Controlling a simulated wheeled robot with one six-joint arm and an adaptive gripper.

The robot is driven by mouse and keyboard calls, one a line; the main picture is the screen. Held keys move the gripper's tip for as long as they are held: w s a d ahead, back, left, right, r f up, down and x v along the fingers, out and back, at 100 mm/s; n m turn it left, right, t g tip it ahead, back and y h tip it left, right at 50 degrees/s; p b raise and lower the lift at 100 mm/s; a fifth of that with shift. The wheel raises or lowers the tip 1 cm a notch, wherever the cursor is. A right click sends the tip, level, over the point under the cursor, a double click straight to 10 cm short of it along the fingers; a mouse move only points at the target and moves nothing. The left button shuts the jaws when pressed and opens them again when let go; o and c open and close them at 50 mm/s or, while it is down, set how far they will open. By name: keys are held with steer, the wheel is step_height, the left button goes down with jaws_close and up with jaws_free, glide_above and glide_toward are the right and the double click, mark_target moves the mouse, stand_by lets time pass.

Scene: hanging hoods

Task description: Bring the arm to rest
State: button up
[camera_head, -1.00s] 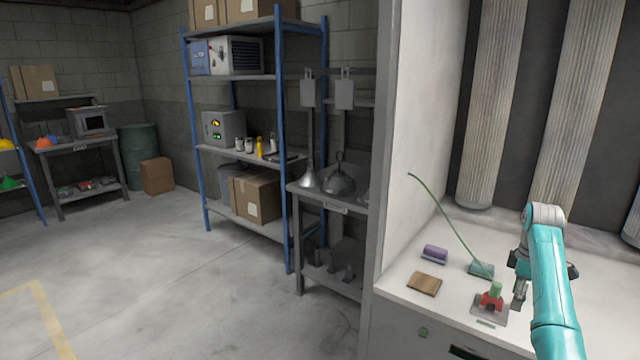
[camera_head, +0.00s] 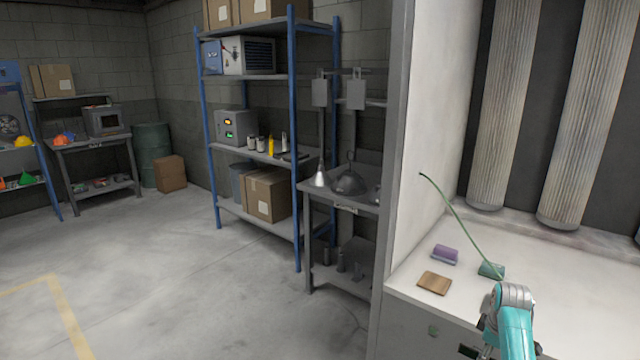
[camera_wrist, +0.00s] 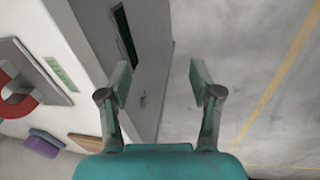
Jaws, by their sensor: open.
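My teal arm (camera_head: 516,335) is at the lower right of the head view, folded low in front of the white counter (camera_head: 590,290). My gripper (camera_wrist: 160,82) is open and empty in the wrist view, its two fingers apart. It hangs by the cabinet's front face, with the grey floor (camera_wrist: 235,60) beyond. In the head view the gripper is only partly visible at the bottom edge. A red part on a grey plate (camera_wrist: 18,95) shows at the left of the wrist view; my arm hides it in the head view.
On the counter lie a purple block (camera_head: 445,254), a brown pad (camera_head: 434,283) and a green block (camera_head: 491,270) with a thin green stalk. A steel table (camera_head: 345,205) and blue shelving (camera_head: 255,150) stand left. The floor at left is clear.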

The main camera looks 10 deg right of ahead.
steer(key=s+a+f+m+t+h, duration=0.1)
steer(key=s+a+f+t, duration=0.1)
steer(key=s+a+f, duration=0.6)
steer(key=s+a+f+m+t, duration=0.15)
steer(key=s+a+f, duration=0.35)
steer(key=a+f, duration=0.65)
steer(key=s+a+f+t, duration=0.1)
steer(key=s+a+t, duration=0.2)
steer(key=s+a, duration=0.5)
steer(key=s+a+r+m+t, duration=0.1)
steer(key=s+a+r, duration=0.3)
steer(key=s, duration=0.5)
steer(key=s+a+r+m+t, duration=0.25)
steer(key=s+r, duration=0.25)
steer(key=s, duration=0.3)
steer(key=s+a+r+t+y, duration=0.1)
steer(key=s+a+r, duration=0.1)
steer(key=s+r, duration=0.4)
steer(key=s+a+r+m+t+y, duration=0.1)
steer(key=s+a+r+t, duration=0.1)
steer(key=s+r, duration=0.5)
step_height(320, 180, up, 7)
steer(key=shift+a+f, duration=0.15)
steer(key=shift+f, duration=0.05)
